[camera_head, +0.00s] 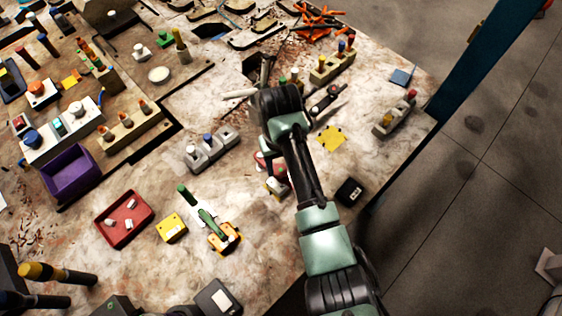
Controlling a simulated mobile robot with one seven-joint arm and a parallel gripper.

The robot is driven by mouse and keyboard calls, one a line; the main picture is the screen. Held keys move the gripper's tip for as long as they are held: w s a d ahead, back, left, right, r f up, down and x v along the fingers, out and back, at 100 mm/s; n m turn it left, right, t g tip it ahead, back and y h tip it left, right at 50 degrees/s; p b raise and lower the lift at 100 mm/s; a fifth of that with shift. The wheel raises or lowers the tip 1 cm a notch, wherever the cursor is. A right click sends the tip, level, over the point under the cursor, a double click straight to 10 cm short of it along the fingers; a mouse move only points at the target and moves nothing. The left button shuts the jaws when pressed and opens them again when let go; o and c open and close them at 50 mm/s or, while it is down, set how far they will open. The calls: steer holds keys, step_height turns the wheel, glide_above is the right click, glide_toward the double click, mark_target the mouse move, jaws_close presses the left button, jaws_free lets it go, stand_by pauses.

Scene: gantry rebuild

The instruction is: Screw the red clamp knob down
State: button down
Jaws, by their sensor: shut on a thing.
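My arm reaches up from the bottom right, and its dark wrist hangs over the middle of the table. My gripper (265,148) shows only in part, as a pale piece beside the arm. It is shut at a red part, which I take to be the red clamp knob (279,171). The knob is partly covered by my arm, above a small beige block (276,187). The fingertips and how the knob sits on its thread are hidden.
A grey block with a blue post (212,152) stands to the left. A yellow patch (331,139) and a black box (350,191) lie to the right. A red tray (124,219) and a green-handled clamp (222,234) are in front. The table edge lies beyond the black box.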

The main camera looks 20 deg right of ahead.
steer(key=shift+c, duration=2.4)
jaws_free()
step_height(320, 180, up, 13)
steer(key=p, duration=0.3)
steer(key=shift+p, duration=0.4)
